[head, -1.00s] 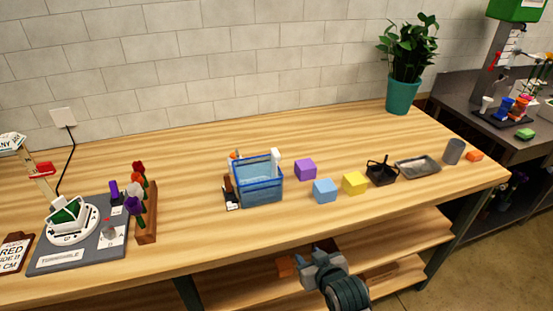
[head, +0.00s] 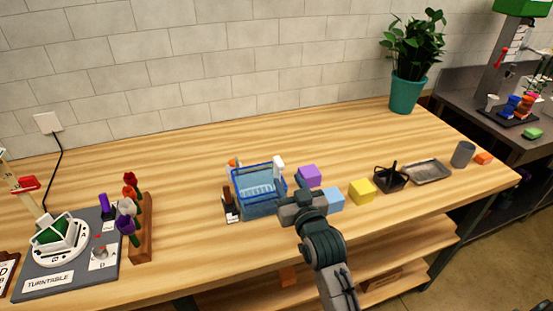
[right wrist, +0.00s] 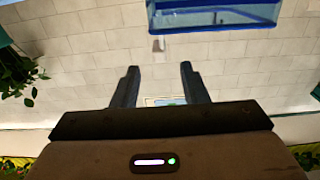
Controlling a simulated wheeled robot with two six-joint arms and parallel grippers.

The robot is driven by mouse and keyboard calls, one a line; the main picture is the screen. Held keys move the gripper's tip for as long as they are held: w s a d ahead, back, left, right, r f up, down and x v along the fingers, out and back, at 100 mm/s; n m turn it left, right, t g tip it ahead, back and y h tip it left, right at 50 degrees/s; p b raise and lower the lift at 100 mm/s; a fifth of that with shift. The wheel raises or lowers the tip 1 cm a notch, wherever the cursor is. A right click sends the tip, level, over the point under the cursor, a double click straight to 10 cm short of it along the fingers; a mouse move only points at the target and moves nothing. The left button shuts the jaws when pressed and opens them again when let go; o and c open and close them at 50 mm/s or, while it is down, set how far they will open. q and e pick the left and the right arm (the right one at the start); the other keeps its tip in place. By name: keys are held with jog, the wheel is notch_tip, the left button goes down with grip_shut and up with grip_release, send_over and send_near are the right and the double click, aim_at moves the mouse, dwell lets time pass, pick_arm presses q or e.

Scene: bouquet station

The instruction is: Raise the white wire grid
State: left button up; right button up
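No white wire grid shows clearly as a separate thing. Faint pale lines show inside the blue see-through basin (head: 259,207), too small to tell whether they are the grid. A white upright piece (head: 278,162) stands at the basin's back right corner. My right gripper (head: 288,196) is over the table's front part, just right of the basin, and hides part of a light blue cube. In the right wrist view, its two fingers (right wrist: 158,85) are apart with nothing between them. The basin (right wrist: 215,14) is at the top of that view, beyond the fingertips. My left gripper is not in view.
Purple (head: 310,175), light blue (head: 335,199) and yellow (head: 362,191) cubes lie right of the basin, then a black basket (head: 391,181) and a metal tray (head: 428,171). A turntable (head: 75,259) and flower rack (head: 142,240) stand left. The table behind the basin is clear.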

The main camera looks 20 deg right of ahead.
aim_at(282, 169)
jog(key=w, duration=0.1)
jog(key=w+p, duration=0.1)
jog(key=w, duration=0.2)
jog(key=shift+w+d+r, duration=0.1)
jog(key=shift+w+r, duration=0.2)
jog(key=shift+r, duration=0.05)
jog(key=w, duration=0.2)
jog(key=w+p, duration=0.1)
jog(key=shift+w+f, duration=0.25)
jog(key=shift+w, duration=0.3)
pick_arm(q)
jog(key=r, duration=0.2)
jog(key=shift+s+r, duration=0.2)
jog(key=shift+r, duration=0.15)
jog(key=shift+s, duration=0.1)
pick_arm(e)
jog(key=shift+c, duration=0.4)
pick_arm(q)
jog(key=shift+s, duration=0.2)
pick_arm(e)
grip_shut()
